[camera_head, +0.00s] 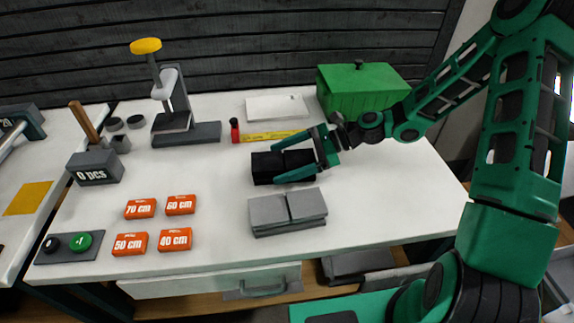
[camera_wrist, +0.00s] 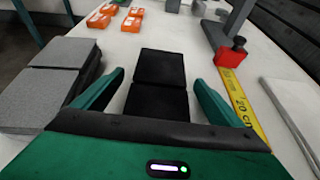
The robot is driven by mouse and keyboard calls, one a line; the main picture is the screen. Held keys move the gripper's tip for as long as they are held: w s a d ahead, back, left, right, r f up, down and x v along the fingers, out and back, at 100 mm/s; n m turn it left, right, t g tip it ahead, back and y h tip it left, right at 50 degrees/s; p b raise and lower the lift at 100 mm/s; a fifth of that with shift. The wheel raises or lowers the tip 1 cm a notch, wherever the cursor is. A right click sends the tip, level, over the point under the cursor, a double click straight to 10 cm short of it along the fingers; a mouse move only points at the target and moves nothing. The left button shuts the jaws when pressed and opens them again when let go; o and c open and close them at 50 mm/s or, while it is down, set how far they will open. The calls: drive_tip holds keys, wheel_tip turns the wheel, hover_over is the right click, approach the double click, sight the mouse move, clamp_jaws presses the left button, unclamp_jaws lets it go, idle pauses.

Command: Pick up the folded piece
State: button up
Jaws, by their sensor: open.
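A black folded piece (camera_head: 264,168) with a crease across its middle lies on the white table. My gripper (camera_head: 275,164) is open around it, with one green finger along each long side. In the wrist view the black piece (camera_wrist: 160,66) runs forward between the two fingers of my gripper (camera_wrist: 155,84). Gaps show between the piece and both fingers there. Its near end is hidden by my gripper's body. A grey two-panel piece (camera_head: 287,209), apparently folded in layers, lies just in front of the gripper. It also shows at the left in the wrist view (camera_wrist: 40,95).
A yellow tape measure (camera_head: 270,135) with a red case lies behind the black piece. A green box (camera_head: 362,90), a white sheet (camera_head: 277,106) and a press (camera_head: 183,125) stand at the back. Several orange length blocks (camera_head: 175,239) lie left. The table's right end is clear.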

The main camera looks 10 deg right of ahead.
drive_tip(key=shift+c, duration=0.6)
drive_tip(key=c, duration=1.1)
